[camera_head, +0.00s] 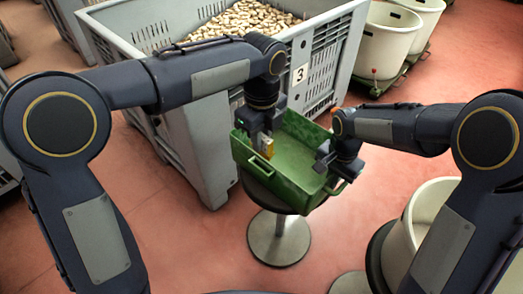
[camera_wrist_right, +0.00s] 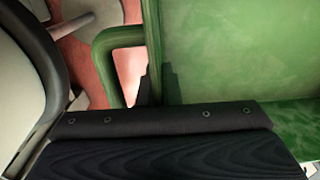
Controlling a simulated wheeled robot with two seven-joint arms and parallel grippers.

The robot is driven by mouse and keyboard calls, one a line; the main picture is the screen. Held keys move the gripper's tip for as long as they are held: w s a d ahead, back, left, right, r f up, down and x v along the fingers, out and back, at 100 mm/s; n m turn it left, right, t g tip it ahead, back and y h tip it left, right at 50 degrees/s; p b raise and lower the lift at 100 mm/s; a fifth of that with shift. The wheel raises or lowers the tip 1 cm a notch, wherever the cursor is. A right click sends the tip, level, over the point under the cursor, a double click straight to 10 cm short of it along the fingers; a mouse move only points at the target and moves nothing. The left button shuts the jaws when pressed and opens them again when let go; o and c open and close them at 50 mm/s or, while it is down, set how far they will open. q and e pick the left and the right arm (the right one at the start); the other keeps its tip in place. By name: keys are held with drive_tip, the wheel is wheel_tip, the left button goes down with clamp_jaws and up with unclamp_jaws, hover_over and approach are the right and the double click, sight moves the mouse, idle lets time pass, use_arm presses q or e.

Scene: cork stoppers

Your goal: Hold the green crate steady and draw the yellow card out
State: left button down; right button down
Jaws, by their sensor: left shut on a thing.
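The green crate (camera_head: 290,177) sits on a round stool, with a bar handle at each end. My left gripper (camera_head: 265,143) reaches down at the crate's left end and is shut on the yellow card (camera_head: 268,150). Only a small part of the card shows below the jaws. My right gripper (camera_head: 335,160) is at the crate's right end, beside its handle. In the right wrist view the crate's green wall (camera_wrist_right: 235,50) and handle (camera_wrist_right: 112,45) are close up. The right fingers are mostly hidden there, so I cannot tell whether they grip the crate.
A large grey bin (camera_head: 200,140) full of cork stoppers (camera_head: 245,18) stands just behind and left of the crate. The stool's round metal foot (camera_head: 278,240) rests on the red floor. Cream tubs stand at the back right (camera_head: 388,40) and front right (camera_head: 425,215).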

use_arm(q)
drive_tip(key=shift+r, duration=1.75)
use_arm(e)
drive_tip(key=c, duration=1.5)
unclamp_jaws()
drive_tip(key=shift+c, duration=0.2)
drive_tip(key=shift+r, duration=0.1)
wheel_tip(320, 180, up, 12)
drive_tip(key=shift+f, duration=0.1)
